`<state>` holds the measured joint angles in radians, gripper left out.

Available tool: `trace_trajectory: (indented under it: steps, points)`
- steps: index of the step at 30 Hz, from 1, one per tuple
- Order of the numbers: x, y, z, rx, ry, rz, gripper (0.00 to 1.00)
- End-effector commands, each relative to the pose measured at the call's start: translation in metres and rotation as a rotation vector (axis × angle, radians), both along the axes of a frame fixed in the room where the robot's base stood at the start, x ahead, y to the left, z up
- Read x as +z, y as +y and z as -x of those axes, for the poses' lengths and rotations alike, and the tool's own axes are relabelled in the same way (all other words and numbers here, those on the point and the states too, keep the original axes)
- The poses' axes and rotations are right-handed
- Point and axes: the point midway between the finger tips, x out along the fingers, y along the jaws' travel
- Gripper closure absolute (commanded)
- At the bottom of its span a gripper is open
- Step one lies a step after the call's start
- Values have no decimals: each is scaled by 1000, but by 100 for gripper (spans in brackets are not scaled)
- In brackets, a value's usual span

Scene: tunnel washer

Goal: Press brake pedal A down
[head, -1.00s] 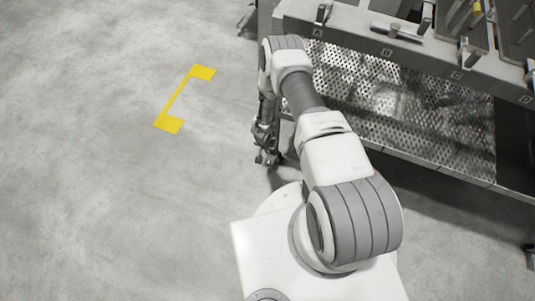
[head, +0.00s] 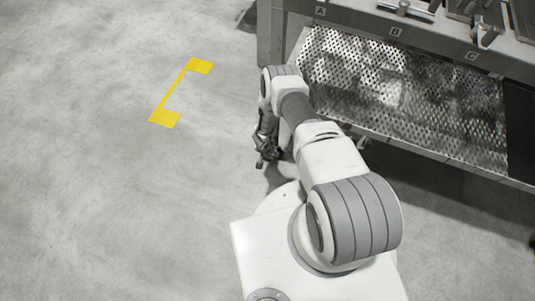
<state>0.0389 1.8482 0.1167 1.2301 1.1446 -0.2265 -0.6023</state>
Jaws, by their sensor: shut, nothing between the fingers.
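The washer bench (head: 432,42) stands at the upper right, with small plates marked A (head: 319,12), B (head: 395,32) and C (head: 471,56) along its front rail. I cannot make out brake pedal A for certain; a small pale part (head: 361,142) shows at the bench's lower edge, just right of my arm. My gripper (head: 262,162) hangs low, left of the bench's perforated panel, pointing down near the floor. It is shut and empty. My own arm hides part of the bench's lower left area.
The perforated metal panel (head: 400,88) slopes under the rail. Levers and handles (head: 405,9) stand on the bench top. A yellow floor marking (head: 166,119) lies to the left of my gripper. The grey floor on the left is clear.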

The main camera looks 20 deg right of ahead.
Motion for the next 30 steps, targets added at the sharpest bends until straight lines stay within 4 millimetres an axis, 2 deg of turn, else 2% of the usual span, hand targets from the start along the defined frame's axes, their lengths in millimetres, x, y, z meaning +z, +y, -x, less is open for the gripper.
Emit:
trace_trajectory:
  steps: [30]
  points:
    - [-10, 0, 0, 1, -91, 67, 100]
